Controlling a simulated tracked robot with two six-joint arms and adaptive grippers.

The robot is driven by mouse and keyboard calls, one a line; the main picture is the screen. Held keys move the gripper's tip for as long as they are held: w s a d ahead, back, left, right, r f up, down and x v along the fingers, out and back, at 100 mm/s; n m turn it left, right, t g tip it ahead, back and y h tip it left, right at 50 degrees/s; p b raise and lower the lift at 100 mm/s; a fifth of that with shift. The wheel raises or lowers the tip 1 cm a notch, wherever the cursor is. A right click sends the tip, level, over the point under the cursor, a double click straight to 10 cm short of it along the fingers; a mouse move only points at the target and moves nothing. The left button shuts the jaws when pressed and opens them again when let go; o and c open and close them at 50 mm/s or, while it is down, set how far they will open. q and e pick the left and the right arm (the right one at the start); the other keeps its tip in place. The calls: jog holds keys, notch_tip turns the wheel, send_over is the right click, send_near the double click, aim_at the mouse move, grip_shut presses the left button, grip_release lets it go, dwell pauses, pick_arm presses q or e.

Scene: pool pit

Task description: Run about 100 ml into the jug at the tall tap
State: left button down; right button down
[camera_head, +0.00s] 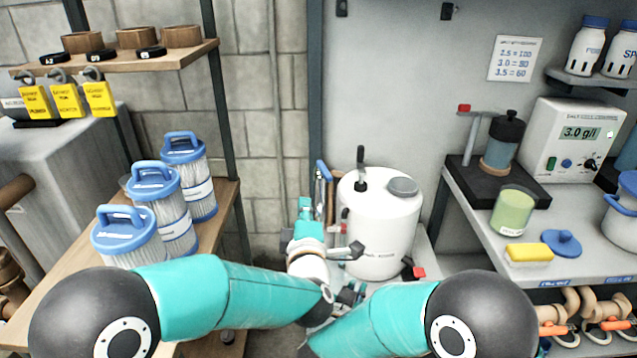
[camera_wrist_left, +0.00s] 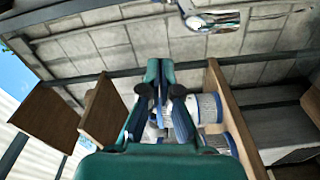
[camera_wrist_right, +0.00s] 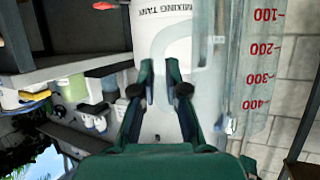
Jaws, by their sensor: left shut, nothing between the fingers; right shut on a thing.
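The clear jug (camera_wrist_right: 255,75) with red marks from 100 to 400 shows at the right of the right wrist view. My right gripper (camera_wrist_right: 160,75) is shut on its pale see-through handle (camera_wrist_right: 196,85). Any water in the jug is hard to make out. The grey upright that looks like the tall tap (camera_head: 470,138), with a red top, stands on the right bench in the head view, well apart from the jug. My left gripper (camera_wrist_left: 160,70) is shut and empty. In the head view it (camera_head: 305,205) points away, left of the white tank.
The white mixing tank (camera_head: 378,225) stands in the middle, with a red tap (camera_head: 415,272) low on it. Blue-capped filters (camera_head: 157,200) fill the left shelf. The right bench holds a green beaker (camera_head: 512,210), yellow sponge (camera_head: 529,254) and a meter (camera_head: 572,140) reading 3.0 g/l.

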aim_at(318, 192)
pick_arm(q)
jog(key=shift+w+d+f+n, duration=0.1)
jog(key=shift+w+d+n, duration=0.3)
jog(key=shift+w, duration=1.3)
jog(key=shift+w+d+n, duration=0.25)
jog(key=shift+w+d, duration=0.25)
jog(key=shift+w, duration=1.15)
jog(key=shift+w+d+f+n, duration=0.1)
jog(key=shift+w+d+n, duration=0.3)
jog(key=shift+w, duration=1.3)
